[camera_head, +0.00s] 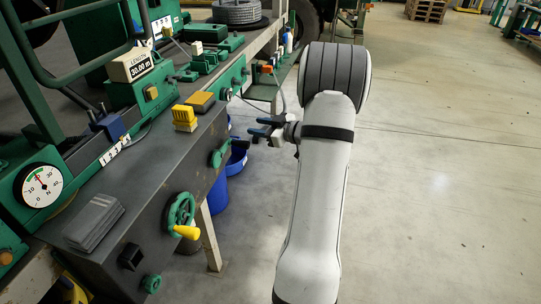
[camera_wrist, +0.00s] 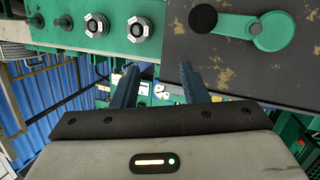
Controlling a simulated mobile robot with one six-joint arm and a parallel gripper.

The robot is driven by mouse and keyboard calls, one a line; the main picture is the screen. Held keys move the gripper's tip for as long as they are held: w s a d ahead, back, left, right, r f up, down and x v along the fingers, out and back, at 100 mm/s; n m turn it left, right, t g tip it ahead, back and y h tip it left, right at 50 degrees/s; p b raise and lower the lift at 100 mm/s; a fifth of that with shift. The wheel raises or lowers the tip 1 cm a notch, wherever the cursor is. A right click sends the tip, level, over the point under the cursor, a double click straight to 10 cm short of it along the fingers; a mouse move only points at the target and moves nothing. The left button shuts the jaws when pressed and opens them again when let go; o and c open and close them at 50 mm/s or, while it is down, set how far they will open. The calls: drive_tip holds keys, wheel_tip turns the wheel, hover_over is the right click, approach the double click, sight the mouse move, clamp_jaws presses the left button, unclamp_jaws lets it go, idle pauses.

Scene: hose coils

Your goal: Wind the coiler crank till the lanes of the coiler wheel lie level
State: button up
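My gripper (camera_head: 268,131) is open and empty beside the bench's right side, its blue fingers pointing left. In the wrist view its two fingers (camera_wrist: 157,86) stand apart with nothing between them. A green crank (camera_wrist: 240,28) with a black knob sits on a worn dark panel at upper right there, apart from the fingers. A green crank (camera_head: 218,157) on the bench's side looks like the same one. A green handwheel (camera_head: 180,212) with a yellow handle is on the nearer part of the bench. I cannot make out a coiler wheel's lanes for certain; a grey ribbed coil (camera_head: 237,13) lies at the back.
The dark bench (camera_head: 150,160) fills the left, with a round dial (camera_head: 39,185), a length counter (camera_head: 131,66) and a yellow block (camera_head: 185,118). Two grey knobs (camera_wrist: 118,28) are on a green panel in the wrist view. Blue bins (camera_head: 236,155) stand below.

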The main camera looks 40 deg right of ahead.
drive_tip(key=s+d+f+n+y+b, duration=0.1)
drive_tip(key=s+d+f+y, duration=0.1)
drive_tip(key=s+f+y, duration=0.4)
drive_tip(key=w+a+h, duration=0.1)
drive_tip(key=w+a, duration=0.4)
drive_tip(key=w, duration=0.1)
drive_tip(key=shift+w+a+g, duration=0.15)
drive_tip(key=shift+a+g, duration=0.15)
drive_tip(key=shift+a, duration=0.1)
clamp_jaws()
idle(0.3)
